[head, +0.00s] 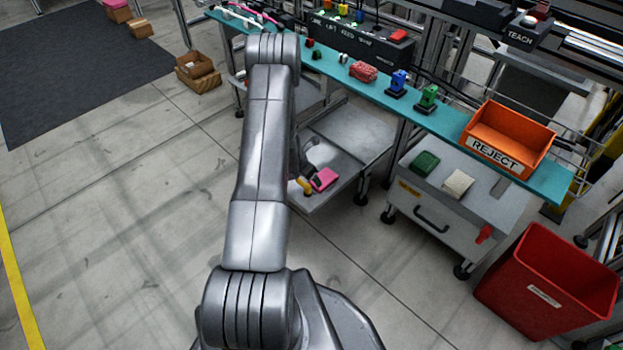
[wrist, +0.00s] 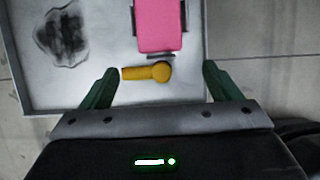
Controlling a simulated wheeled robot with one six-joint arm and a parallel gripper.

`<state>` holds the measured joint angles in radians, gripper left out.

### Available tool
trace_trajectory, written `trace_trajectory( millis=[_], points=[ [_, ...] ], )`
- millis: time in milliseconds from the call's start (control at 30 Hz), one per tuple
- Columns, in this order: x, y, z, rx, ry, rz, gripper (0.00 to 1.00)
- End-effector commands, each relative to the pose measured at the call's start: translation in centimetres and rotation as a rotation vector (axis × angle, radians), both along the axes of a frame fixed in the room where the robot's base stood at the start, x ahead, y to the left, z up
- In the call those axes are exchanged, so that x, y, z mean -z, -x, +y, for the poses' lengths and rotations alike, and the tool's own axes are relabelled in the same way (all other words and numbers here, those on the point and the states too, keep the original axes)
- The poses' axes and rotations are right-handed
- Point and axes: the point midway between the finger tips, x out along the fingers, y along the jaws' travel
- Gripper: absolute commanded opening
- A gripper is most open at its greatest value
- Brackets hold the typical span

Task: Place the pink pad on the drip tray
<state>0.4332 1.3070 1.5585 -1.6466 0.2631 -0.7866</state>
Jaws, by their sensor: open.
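The pink pad (wrist: 160,25) lies on the pale grey tray (wrist: 105,88) with a raised rim, near its right edge in the wrist view; dark grey parts show along the pad's sides and near end. The tray has a dark stain on its left part. In the head view the pad (head: 324,179) shows just right of my arm, on the low grey tray (head: 345,190) under the bench. My gripper (wrist: 160,69) is open, its green fingers apart, with a yellow round-ended piece (wrist: 147,72) seen between them. The pad is beyond the fingertips, untouched. The head view mostly hides my gripper.
A teal bench (head: 450,118) runs above the tray, holding small coloured items and an orange REJECT bin (head: 508,138). A grey wheeled cabinet (head: 440,200) and a red bin (head: 545,285) stand to the right.

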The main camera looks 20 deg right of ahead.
Motion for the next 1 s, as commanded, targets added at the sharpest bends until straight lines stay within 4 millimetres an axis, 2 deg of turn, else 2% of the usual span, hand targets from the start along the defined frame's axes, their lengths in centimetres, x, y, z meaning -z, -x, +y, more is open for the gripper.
trace_trajectory(
  millis=[33,100,233,1000],
  points=[
    [-1.1,0.1,0.4,-0.001,0.001,-0.001,0.84],
    [-1.9,0.2,0.7,-0.001,0.000,0.000,0.84],
    [-2.8,0.4,1.0,-0.001,0.000,0.000,0.84],
    [-3.0,0.5,1.2,0.000,0.000,0.000,0.84]
  ],
)
